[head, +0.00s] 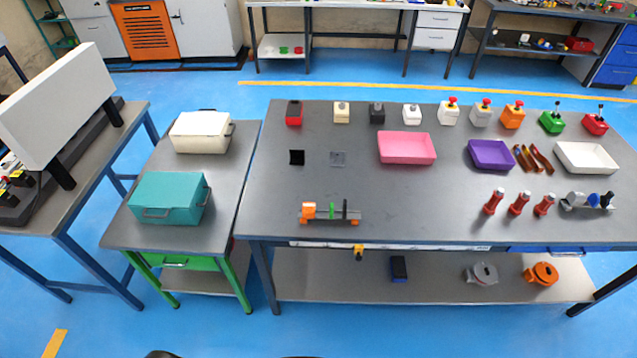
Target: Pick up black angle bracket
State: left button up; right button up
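The black angle bracket (297,157) is a small dark piece lying on the grey table top (300,185), left of the middle. A similar grey bracket (338,158) lies a little to its right, apart from it. Nothing covers the black bracket. Neither of my grippers shows in the head view.
A pink tray (407,148), a purple tray (491,155) and a white tray (587,157) stand to the right. Several switch boxes, including a red one (294,113), line the back edge. An orange-ended bender-like device (330,213) sits in front. Table around the bracket is clear.

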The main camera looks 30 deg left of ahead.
aim_at(297, 157)
jog(key=i, duration=1.05)
jog(key=u, duration=1.65)
